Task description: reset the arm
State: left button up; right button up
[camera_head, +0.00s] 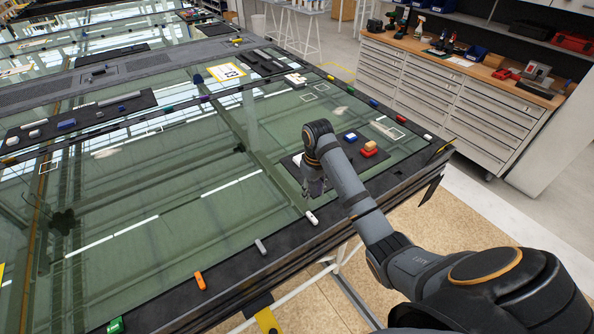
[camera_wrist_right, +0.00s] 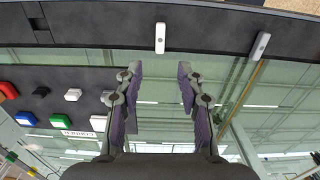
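My right arm reaches in from the lower right of the head view. Its gripper (camera_head: 316,188) hangs over the near right part of the glazed frame (camera_head: 190,225). In the right wrist view the two fingers of the right gripper (camera_wrist_right: 161,75) stand apart with nothing between them. The frame's glass shows below and behind them. My left arm and gripper are not in view.
A dark mat (camera_head: 292,166) with colored blocks lies beside the gripper, including an orange block (camera_head: 369,146). A white clip (camera_head: 312,218) and an orange clip (camera_head: 200,281) sit on the frame's dark edge. A drawer cabinet (camera_head: 450,92) stands behind.

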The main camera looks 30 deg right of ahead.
jog(key=s+a+f+t, duration=0.1)
jog(key=s+a+f, duration=0.45)
jog(key=s, duration=0.35)
jog(key=s+a+r+t, duration=0.2)
jog(key=s+t, duration=0.1)
jog(key=s, duration=0.9)
notch_tip(320, 180, down, 31)
jog(key=d+g+h+b, duration=0.1)
jog(key=d+g+b, duration=0.1)
jog(key=b, duration=0.5)
jog(key=s+f+b, duration=0.3)
jog(key=s+f, duration=0.7)
jog(key=f, duration=0.2)
jog(key=s+d+f+b, duration=0.1)
jog(key=s+f+b, duration=0.2)
jog(key=s+f, duration=0.7)
notch_tip(320, 180, down, 3)
jog(key=shift+s+d+r+m+g, duration=0.1)
jog(key=shift+s+d+m+g, duration=0.1)
jog(key=shift+m+g, duration=0.2)
